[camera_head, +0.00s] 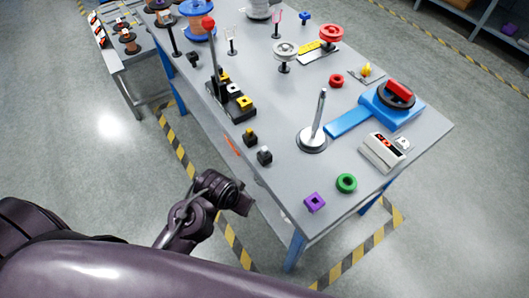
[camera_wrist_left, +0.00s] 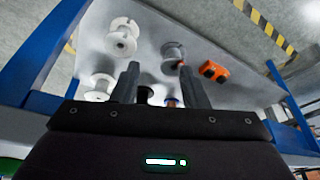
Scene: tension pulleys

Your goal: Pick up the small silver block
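A small silver block (camera_head: 265,153) sits on a dark base near the left edge of the grey table in the head view. A similar small block with a gold top (camera_head: 250,136) stands just behind it. My left gripper (camera_head: 242,204) is beyond the table's left edge, apart from the silver block and nearer the camera; its fingers are hard to make out there. In the left wrist view, its two fingers (camera_wrist_left: 158,88) stand apart with nothing held between them. The silver block cannot be made out in that view. My right gripper is in neither view.
A black rack with several small blocks (camera_head: 232,100) and a red-knobbed lever stands behind. The left wrist view shows white spools (camera_wrist_left: 122,38) and an orange part (camera_wrist_left: 213,71).

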